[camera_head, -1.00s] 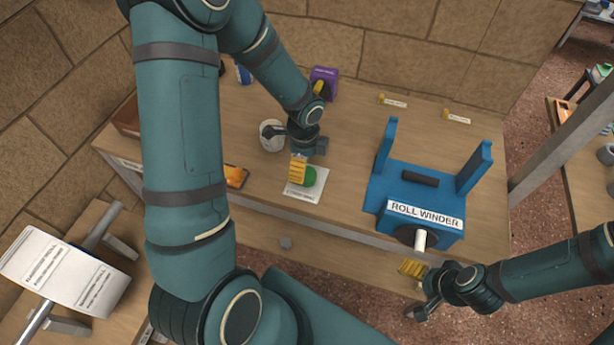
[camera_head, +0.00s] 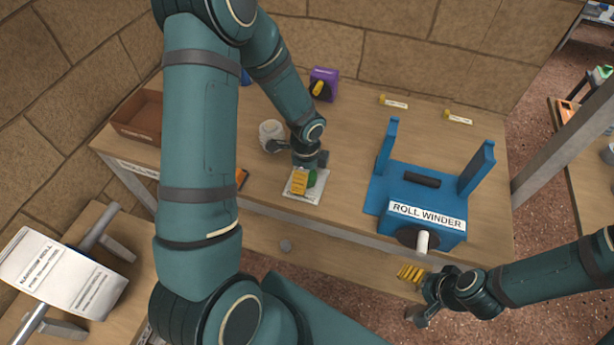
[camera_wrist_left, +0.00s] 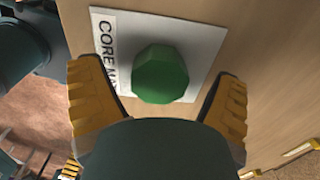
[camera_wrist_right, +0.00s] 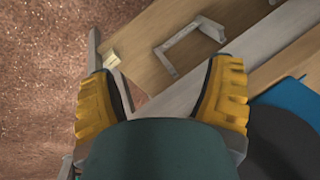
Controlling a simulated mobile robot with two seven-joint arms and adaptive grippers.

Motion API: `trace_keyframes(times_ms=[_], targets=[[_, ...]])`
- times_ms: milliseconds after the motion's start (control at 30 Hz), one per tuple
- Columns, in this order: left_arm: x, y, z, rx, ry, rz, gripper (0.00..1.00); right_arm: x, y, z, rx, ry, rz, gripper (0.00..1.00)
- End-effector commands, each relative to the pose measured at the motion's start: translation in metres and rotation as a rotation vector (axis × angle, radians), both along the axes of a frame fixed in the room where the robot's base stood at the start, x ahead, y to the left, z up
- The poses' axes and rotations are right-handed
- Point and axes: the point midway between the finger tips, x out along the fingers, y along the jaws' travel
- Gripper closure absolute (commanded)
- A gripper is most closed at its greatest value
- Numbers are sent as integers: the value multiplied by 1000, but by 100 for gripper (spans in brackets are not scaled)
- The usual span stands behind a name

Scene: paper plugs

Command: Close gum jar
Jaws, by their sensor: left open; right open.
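A pale jar (camera_head: 270,131), apparently the gum jar, stands on the bench; my left wrist partly covers it, and I cannot make out its top. A green faceted piece (camera_wrist_left: 160,74), perhaps a lid, sits on a white printed sheet (camera_wrist_left: 200,38). In the head view the green piece (camera_head: 312,178) is partly hidden by my left gripper (camera_head: 301,184). In the left wrist view my left gripper (camera_wrist_left: 160,105) is open, its yellow fingers on either side of the green piece, with gaps showing. My right gripper (camera_head: 411,274) is open and empty off the bench's front edge.
A blue roll winder (camera_head: 425,190) stands to the right on the bench. A purple object (camera_head: 324,82) is at the back, and a brown tray (camera_head: 139,118) at the left. The back middle of the bench is clear.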

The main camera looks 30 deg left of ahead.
Motion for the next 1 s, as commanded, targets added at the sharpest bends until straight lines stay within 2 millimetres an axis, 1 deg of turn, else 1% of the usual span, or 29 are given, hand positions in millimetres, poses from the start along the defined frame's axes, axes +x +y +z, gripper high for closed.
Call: trace_keyframes(times_ms=[100,133,167,200,267,300,567,667,767,1000], targets=[[0,0,0,0,0,0,10,0,0,0,0,0,0,20],[0,0,0,0,0,0,19,0,0,0,0,0,0,20],[0,0,0,0,0,0,29,0,0,0,0,0,0,20],[0,0,0,0,0,0,43,0,0,0,0,0,0,20],[0,0,0,0,0,0,64,0,0,0,0,0,0,20],[0,0,0,0,0,0,71,0,0,0,0,0,0,20],[0,0,0,0,0,1,71,0,0,0,0,0,0,20],[0,0,4,0,0,1,71,0,0,1,0,-1,0,20],[1,1,17,0,-3,3,71,1,0,5,0,-2,-2,20],[0,1,64,0,-3,2,71,5,-1,17,-2,-11,-8,20]])
